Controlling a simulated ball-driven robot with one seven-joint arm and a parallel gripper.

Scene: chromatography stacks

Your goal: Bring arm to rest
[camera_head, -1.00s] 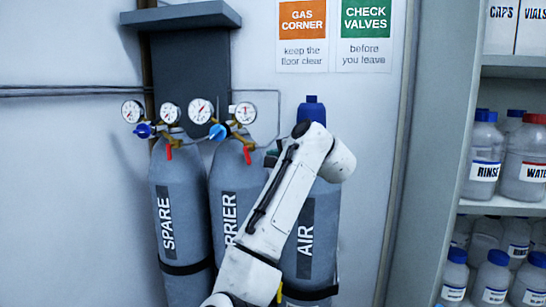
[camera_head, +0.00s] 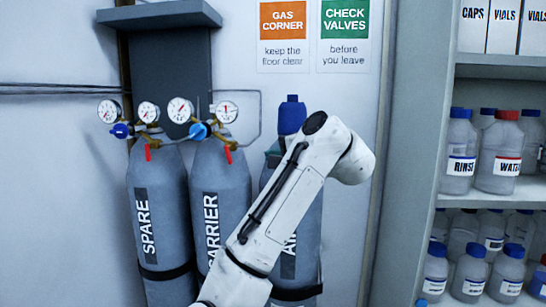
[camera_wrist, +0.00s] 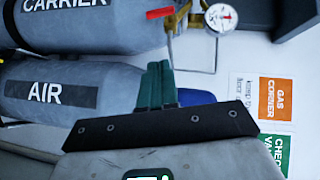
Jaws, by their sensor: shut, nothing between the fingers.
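My gripper (camera_wrist: 157,86) shows in the wrist view as two dark green fingers pressed together, with nothing between them. In the wrist view the fingers point toward the wall, near the AIR cylinder (camera_wrist: 48,92) and the CARRIER cylinder (camera_wrist: 95,22). In the head view my white arm (camera_head: 280,215) rises bent in front of the AIR cylinder (camera_head: 309,235) and hides part of it. The gripper itself cannot be made out in the head view. I cannot tell how far the fingers are from the cylinders.
SPARE (camera_head: 158,220) and CARRIER (camera_head: 220,195) cylinders stand against the wall at left, with gauges (camera_head: 181,110) and valves above. A shelf unit (camera_head: 410,130) with bottles stands at right. Wall signs (camera_head: 285,22) hang above. A narrow strip of wall separates the arm from the shelf.

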